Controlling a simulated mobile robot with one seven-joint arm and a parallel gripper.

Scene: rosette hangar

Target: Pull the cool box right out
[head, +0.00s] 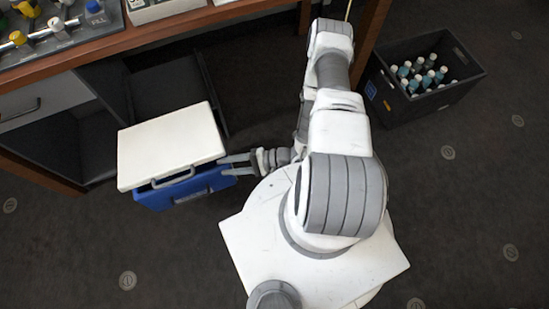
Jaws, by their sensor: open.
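The cool box (170,143) has a white lid and a blue body, with a grey handle (173,178) on its front. It sits on the dark carpet in front of the desk, and its back end is close to the dark open bay under the desk top. My gripper (224,165) is at the right side of the cool box, with its fingers pointing left and spread apart. The fingertips are close to the blue side just below the lid. I cannot tell whether they touch it. The blue body is mostly hidden under the lid.
A dark crate (425,78) with several bottles stands on the floor at the upper right. The wooden desk (150,32) runs across the upper left, with a grey drawer front (45,103) at left. The carpet in front of the cool box is clear.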

